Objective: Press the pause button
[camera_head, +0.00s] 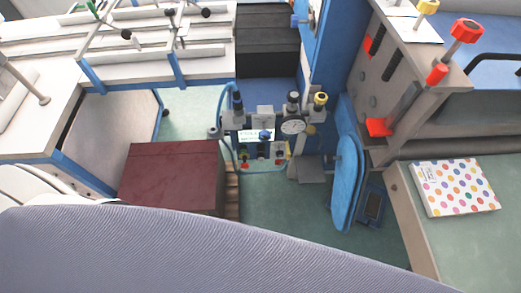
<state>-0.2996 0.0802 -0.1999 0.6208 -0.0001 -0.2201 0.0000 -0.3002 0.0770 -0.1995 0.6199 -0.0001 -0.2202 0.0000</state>
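No gripper of mine shows in the camera_head view, neither left nor right. A small control unit (262,149) stands on the green floor near the middle, with gauges, knobs and small coloured controls. A larger red knob (466,30) tops the grey machine (412,75) at the upper right. I cannot tell which control is the pause button.
A dark red box (170,176) stands left of the control unit. A blue padded panel (346,170) stands to its right. A grey ribbed surface (190,250) fills the lower foreground. A dotted box (455,188) lies on the right-hand surface. Green floor (280,212) shows between.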

